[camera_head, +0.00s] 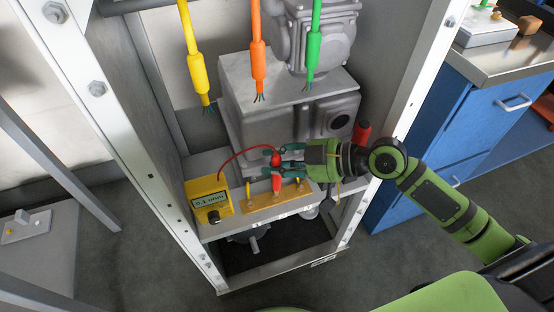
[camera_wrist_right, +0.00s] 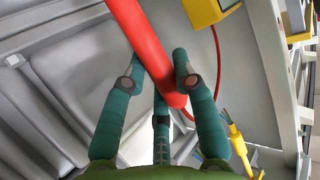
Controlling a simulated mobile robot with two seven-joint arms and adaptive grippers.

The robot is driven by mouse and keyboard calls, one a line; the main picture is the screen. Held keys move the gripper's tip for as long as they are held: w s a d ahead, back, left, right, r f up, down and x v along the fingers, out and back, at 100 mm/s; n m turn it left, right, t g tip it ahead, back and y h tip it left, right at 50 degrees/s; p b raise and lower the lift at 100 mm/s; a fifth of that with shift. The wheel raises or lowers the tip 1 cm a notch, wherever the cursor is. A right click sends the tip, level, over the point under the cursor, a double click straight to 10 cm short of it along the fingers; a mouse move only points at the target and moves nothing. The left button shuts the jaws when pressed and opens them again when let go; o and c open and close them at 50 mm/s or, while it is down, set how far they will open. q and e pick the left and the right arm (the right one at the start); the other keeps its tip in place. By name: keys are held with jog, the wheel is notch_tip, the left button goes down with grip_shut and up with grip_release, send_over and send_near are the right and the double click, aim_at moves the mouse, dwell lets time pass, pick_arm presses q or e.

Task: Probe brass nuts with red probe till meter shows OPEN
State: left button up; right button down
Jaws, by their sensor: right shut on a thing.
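The red probe (camera_head: 277,183) is held upright in my right gripper (camera_head: 290,160), whose teal fingers are shut on it. In the right wrist view the red probe (camera_wrist_right: 150,50) runs between the fingers (camera_wrist_right: 160,85). Its lower end is over the middle of the brass bar (camera_head: 262,203), near a nut; I cannot tell whether its tip touches. Brass nuts (camera_head: 299,184) sit along the bar, and a small yellow piece stands at its left end. The yellow meter (camera_head: 208,198) stands left of the bar, its display seeming to read "0.4 ohm". My left gripper is not in view.
Yellow (camera_head: 196,70), orange (camera_head: 257,65) and green (camera_head: 314,45) cables hang with bare ends above a grey machine housing (camera_head: 290,110). White frame posts (camera_head: 415,75) stand on both sides. A blue cabinet (camera_head: 470,120) is at right.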

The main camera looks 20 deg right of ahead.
aim_at(277, 153)
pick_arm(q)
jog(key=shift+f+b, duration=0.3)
pick_arm(e)
jog(key=shift+f, duration=0.25)
dwell(0.6)
jog(key=shift+r+p, duration=2.25)
jog(key=shift+r, duration=0.3)
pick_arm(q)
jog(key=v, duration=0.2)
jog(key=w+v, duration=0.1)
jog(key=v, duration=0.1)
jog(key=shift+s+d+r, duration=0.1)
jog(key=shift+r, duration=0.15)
